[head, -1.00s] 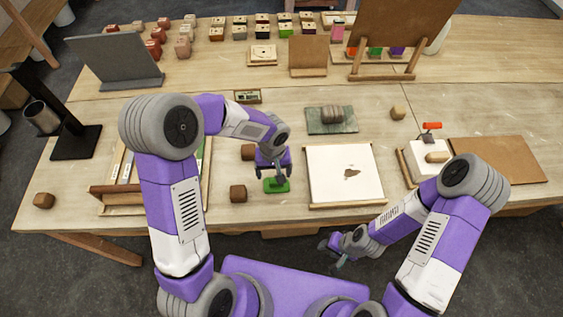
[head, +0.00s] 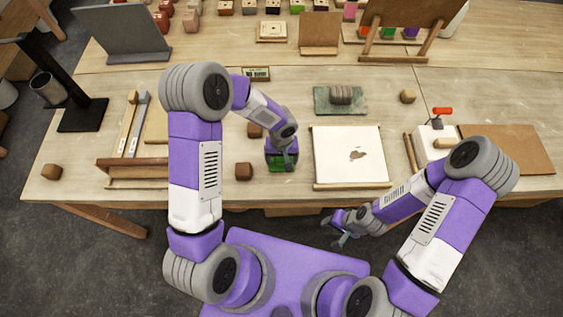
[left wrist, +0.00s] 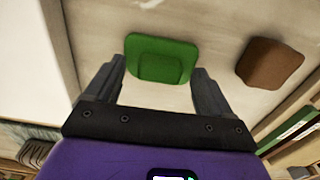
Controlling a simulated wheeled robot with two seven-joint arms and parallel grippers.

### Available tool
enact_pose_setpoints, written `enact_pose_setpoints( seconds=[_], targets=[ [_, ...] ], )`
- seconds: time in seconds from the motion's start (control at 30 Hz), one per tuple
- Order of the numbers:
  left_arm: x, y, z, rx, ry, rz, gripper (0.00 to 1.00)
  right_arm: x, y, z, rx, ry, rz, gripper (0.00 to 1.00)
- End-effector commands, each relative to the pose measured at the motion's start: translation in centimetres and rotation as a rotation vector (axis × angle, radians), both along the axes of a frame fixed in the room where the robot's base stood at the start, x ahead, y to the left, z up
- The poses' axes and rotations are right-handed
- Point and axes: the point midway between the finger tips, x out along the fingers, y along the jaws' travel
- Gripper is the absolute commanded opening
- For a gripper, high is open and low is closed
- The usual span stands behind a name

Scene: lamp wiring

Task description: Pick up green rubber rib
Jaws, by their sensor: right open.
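The green rubber rib (head: 275,166) lies on the wooden table, left of the white sheet, and my left gripper partly hides it. In the left wrist view the rib (left wrist: 162,58) is a green slab with a raised block, lying between the finger tips. My left gripper (left wrist: 160,73) is open, with a finger on each side of the rib and gaps showing. In the head view my left gripper (head: 281,157) points down over the rib. My right gripper (head: 339,229) is open and empty in front of the table's front edge.
A brown wooden block (head: 244,171) sits left of the rib, and another (head: 254,130) sits behind it. The white sheet on a board (head: 347,165) lies to the right. A wooden tray (head: 135,169) with long tools stands at the left.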

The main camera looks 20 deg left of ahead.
Motion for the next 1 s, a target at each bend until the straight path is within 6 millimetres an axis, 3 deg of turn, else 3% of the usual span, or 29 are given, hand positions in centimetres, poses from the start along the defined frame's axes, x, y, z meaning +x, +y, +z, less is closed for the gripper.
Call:
enact_pose_setpoints(
  seconds=[0.03, 0.4, 0.67, 1.0],
  targets=[
    [0.0, 0.0, 0.0, 0.000, 0.000, 0.000, 0.75, 0.0, 0.0, 0.0, 0.000, 0.000, 0.000, 0.43],
    [0.0, 0.0, 0.0, 0.000, 0.000, -0.001, 0.22, 0.0, 0.0, 0.0, 0.000, 0.000, 0.000, 0.43],
    [0.0, 0.0, 0.5, 0.000, -0.001, 0.000, 0.22, 0.0, 0.0, 0.0, 0.000, 0.000, 0.000, 0.43],
    [0.1, 0.0, 6.8, 0.000, -0.005, 0.000, 0.22, 0.0, 0.0, 0.3, 0.000, 0.000, 0.000, 0.43]
  ],
)
